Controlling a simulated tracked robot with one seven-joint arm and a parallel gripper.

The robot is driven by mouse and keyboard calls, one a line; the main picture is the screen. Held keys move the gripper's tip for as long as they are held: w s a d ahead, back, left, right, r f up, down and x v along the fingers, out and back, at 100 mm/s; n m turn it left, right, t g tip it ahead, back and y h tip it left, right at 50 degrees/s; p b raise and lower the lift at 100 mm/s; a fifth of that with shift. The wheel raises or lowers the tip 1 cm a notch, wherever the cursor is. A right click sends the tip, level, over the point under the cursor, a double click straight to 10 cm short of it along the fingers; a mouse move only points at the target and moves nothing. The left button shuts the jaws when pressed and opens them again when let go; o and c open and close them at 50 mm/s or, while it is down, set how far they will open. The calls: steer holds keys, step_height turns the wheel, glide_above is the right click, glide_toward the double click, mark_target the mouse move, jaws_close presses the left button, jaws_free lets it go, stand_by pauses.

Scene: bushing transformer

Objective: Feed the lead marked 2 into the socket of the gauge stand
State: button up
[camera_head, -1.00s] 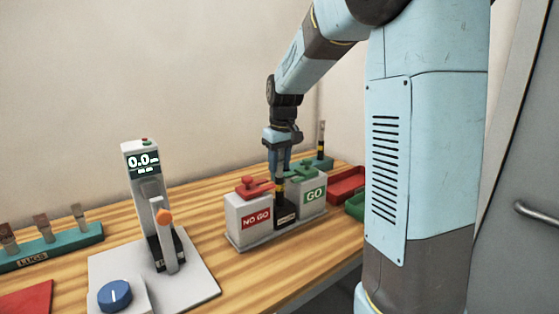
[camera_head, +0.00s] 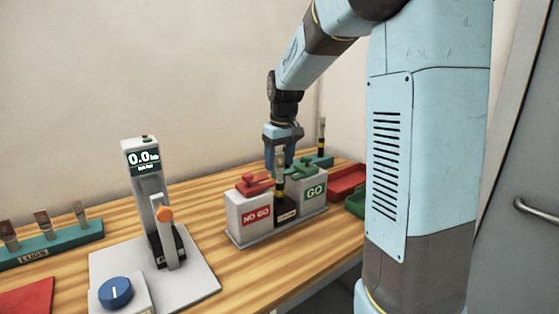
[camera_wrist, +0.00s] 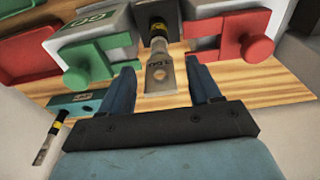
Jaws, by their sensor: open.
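The gauge stand (camera_head: 246,241) has a white NO GO block (camera_head: 249,214) with a red clamp and a white GO block (camera_head: 314,191) with a green clamp. Between them is a dark socket block (camera_head: 286,214). A lead (camera_head: 281,185) with a flat metal lug and dark and yellow bands stands upright there, its lower end hidden in the socket. Its lug also shows in the wrist view (camera_wrist: 160,76); I cannot read a 2 on it. My gripper (camera_head: 281,162) is open above the stand, its fingers on either side of the lug with gaps.
Another lead (camera_head: 322,134) stands in a teal rack (camera_head: 320,161) behind. Red (camera_head: 347,181) and green (camera_head: 355,204) trays lie to the right. A display stand (camera_head: 141,190) with a lever and a LUGS rack (camera_head: 60,245) are left. Bare table lies between the stands.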

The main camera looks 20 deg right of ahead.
step_height(320, 180, up, 13)
steer(key=s, duration=0.1)
steer(key=shift+s+d+r, duration=0.2)
steer(key=shift+s+d, duration=0.05)
stand_by(0.6)
steer(key=s+f+m+t, duration=0.1)
steer(key=s+f, duration=0.3)
steer(key=s, duration=0.9)
steer(key=s+f+m+t, duration=0.2)
steer(key=s+f+t, duration=0.1)
steer(key=s, duration=1.1)
steer(key=shift+a+f+m, duration=0.15)
steer(key=shift+f+m, duration=0.15)
steer(key=shift+f, duration=0.05)
steer(key=shift+c, duration=0.4)
